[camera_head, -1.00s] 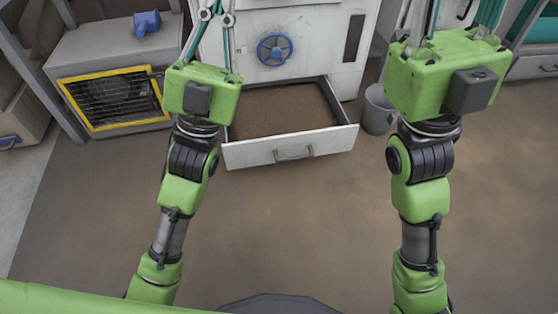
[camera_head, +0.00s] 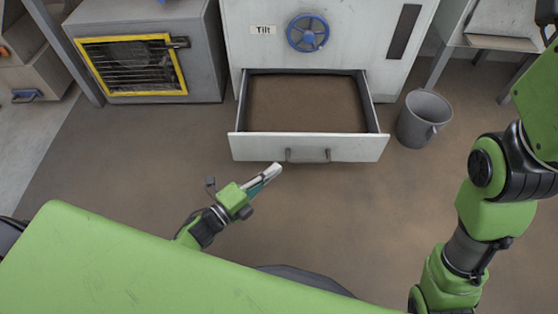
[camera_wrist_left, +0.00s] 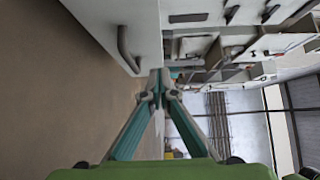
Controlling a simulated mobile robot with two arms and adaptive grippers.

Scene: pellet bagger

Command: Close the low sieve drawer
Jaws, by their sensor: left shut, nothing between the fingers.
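The low sieve drawer (camera_head: 253,147) is pulled out of the pale cabinet, with a brown layer inside. Its white front has a grey bar handle (camera_head: 307,155). My left gripper (camera_head: 276,170) is shut and empty, just in front of the drawer front, a little left of the handle. In the left wrist view the closed fingertips (camera_wrist_left: 159,92) appear close to the drawer front (camera_wrist_left: 105,14) and its handle (camera_wrist_left: 126,52); I cannot tell whether they touch. My right arm is at the right edge, its gripper outside the picture.
The cabinet carries a blue handwheel (camera_head: 308,33) and a "Tilt" label (camera_head: 263,30). A grey bucket (camera_head: 424,118) stands right of the drawer. A yellow-framed grille (camera_head: 130,68) is at the left. The floor before the drawer is free.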

